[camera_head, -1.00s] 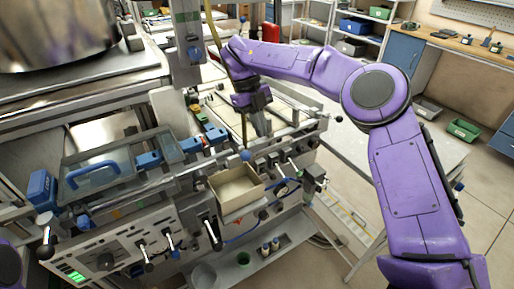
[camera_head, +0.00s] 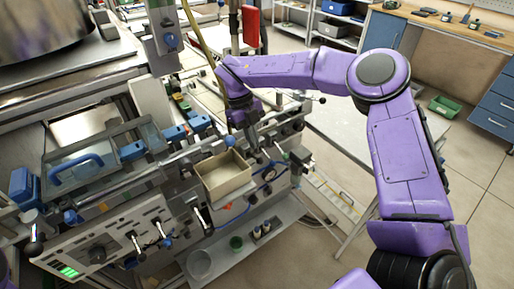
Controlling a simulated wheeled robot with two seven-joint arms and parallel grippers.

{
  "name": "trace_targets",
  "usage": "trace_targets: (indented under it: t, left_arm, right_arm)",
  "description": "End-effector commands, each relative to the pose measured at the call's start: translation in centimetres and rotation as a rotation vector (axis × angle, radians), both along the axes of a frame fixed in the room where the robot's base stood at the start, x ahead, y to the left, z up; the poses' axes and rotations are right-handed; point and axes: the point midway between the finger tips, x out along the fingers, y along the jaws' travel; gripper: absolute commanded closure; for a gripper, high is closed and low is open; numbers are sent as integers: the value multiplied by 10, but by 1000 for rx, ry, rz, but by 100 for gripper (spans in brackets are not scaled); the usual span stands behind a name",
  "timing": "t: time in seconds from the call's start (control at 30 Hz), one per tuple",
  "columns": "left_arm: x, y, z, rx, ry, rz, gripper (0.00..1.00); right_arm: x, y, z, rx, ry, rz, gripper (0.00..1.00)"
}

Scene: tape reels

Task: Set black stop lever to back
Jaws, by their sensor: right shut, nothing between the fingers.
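My right gripper (camera_head: 252,141) points down over the right part of the machine's front, behind and right of the beige tray. It is shut and holds nothing. Several small levers and knobs sit close around its tips; they are too small and partly covered to tell whether one is touched. A black-handled lever (camera_head: 202,217) stands on the front panel below the tray, left of the gripper. I cannot tell which one is the stop lever. My left gripper is out of view.
The open beige tray (camera_head: 224,177) sits on the machine front near my right gripper. A clear cover with a blue handle (camera_head: 77,168) lies to the left.

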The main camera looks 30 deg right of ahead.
Motion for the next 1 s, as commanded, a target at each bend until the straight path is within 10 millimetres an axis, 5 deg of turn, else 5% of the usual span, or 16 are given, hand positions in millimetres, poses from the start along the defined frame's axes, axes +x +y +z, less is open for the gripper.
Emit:
trace_targets:
  t: [0.3,1.0]
  left_arm:
    - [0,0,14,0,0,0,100]
    - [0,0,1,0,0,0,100]
  right_arm:
    - [-6,-8,-40,0,0,1,100]
    - [-3,-6,-48,5,-58,6,100]
